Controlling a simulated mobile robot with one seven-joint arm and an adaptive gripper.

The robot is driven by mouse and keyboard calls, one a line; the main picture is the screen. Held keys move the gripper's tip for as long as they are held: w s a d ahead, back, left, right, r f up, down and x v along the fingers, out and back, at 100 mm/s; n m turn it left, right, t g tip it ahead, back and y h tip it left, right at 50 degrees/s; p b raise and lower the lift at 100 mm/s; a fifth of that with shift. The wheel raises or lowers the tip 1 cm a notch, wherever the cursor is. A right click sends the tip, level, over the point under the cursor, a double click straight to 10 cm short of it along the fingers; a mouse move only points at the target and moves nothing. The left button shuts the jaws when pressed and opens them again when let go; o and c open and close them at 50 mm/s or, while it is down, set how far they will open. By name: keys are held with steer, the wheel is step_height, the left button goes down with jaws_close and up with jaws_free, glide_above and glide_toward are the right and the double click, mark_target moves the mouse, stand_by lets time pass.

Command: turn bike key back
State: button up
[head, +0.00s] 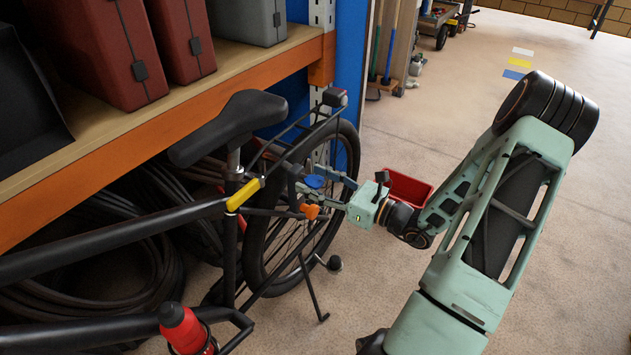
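A black bike stands on the left, its rear wheel (344,237) beside the shelf and its saddle (232,126) above. A small blue piece (315,181) and a small orange piece (309,211) show at the rear wheel, below the rack. Either could be the key; I cannot tell which, nor how it is turned. My gripper (309,178) reaches in from the right at the wheel. Its fingers look spread, one on each side of the blue piece. Whether they touch it is too small to tell.
A wooden shelf with an orange beam (160,136) holds red and grey cases above the bike. Coiled black hoses (90,285) lie beneath. A red bin (407,187) stands behind my wrist. A red bottle (184,328) is on the frame. The floor at right is mostly clear.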

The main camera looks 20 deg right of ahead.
steer(key=c, duration=1.1)
steer(key=shift+r+p, duration=0.1)
steer(key=shift+p, duration=0.25)
steer(key=shift+r+m+p, duration=0.1)
steer(key=shift+m+p, duration=0.6)
steer(key=shift+p, duration=0.05)
steer(key=m+p, duration=0.2)
steer(key=p, duration=0.1)
steer(key=m+p, duration=0.4)
steer(key=m, duration=0.1)
steer(key=shift+d, duration=0.15)
steer(key=m+p, duration=0.2)
steer(key=m, duration=0.1)
steer(key=m+p, duration=0.1)
steer(key=m, duration=0.1)
steer(key=shift+f+p, duration=0.25)
steer(key=shift+p, duration=0.05)
steer(key=shift+f+m+p, duration=0.2)
steer(key=shift+m+p, duration=0.5)
steer(key=shift+m, duration=1.6)
